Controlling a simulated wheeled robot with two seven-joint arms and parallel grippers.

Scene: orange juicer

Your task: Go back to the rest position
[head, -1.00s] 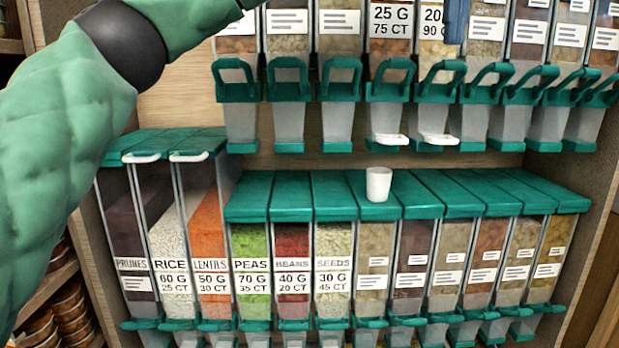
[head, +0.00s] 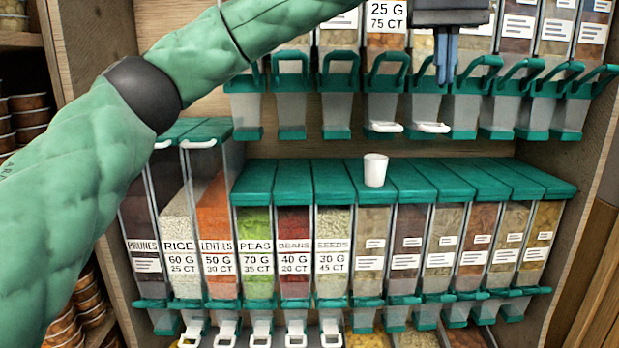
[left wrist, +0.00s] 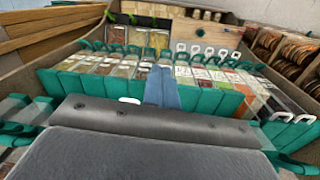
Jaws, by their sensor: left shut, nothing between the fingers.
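My left arm (head: 150,110) comes in from the left across the upper part of the head view. My left gripper (head: 446,62) hangs pointing down in front of the upper row of dispensers, with its blue fingers together and nothing between them. In the left wrist view its fingers (left wrist: 162,88) are also closed and empty. A white cup (head: 375,171) stands upright on the green lids of the lower bins, below and left of the gripper and apart from it. My right gripper is in neither view.
Upper dispensers with green handles (head: 387,72) hang close around the left gripper. Lower bins labelled prunes, rice, lentils, peas, beans and seeds (head: 333,250) fill the shelf below. Stacked tins (head: 25,118) stand at the left. Space is open above the lower lids.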

